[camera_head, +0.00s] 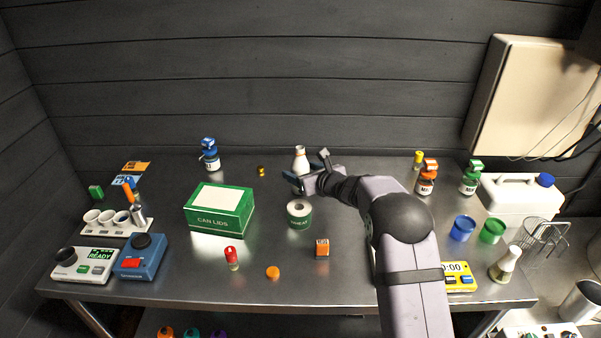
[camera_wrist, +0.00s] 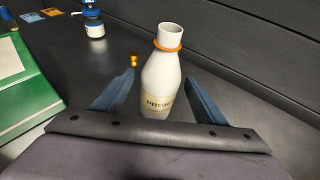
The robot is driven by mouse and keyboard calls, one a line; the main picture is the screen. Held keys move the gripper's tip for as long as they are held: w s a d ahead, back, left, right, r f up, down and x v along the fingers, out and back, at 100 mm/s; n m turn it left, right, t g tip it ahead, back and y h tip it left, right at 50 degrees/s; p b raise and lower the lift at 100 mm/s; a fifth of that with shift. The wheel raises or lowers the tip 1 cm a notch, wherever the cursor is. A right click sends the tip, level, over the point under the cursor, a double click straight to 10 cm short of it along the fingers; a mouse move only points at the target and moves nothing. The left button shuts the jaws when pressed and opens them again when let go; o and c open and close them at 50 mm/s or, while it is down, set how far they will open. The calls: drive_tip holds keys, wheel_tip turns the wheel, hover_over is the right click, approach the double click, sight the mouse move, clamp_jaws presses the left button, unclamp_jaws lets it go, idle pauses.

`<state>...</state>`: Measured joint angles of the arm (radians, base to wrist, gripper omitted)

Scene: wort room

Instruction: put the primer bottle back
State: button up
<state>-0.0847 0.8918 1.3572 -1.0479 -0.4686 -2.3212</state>
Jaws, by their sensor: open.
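The primer bottle (camera_wrist: 162,85) is white, with an orange ring at its neck and a partly visible label reading "PRIM". It stands upright on the steel table. In the head view the bottle (camera_head: 300,158) is at the middle back, its lower part hidden by my gripper (camera_head: 306,168). In the wrist view my gripper is open, one blue finger on each side of the bottle, with dark gaps between the fingers and the bottle. The bottle's base is hidden behind the gripper body.
A blue-capped bottle (camera_head: 210,155) is at the back left. A small brass piece (camera_head: 261,171) lies left of the primer bottle. A dark plank wall (camera_head: 300,80) rises behind.

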drive_tip(key=shift+b+v, duration=1.15)
drive_tip(key=shift+v, duration=1.85)
drive_tip(key=shift+d, duration=0.1)
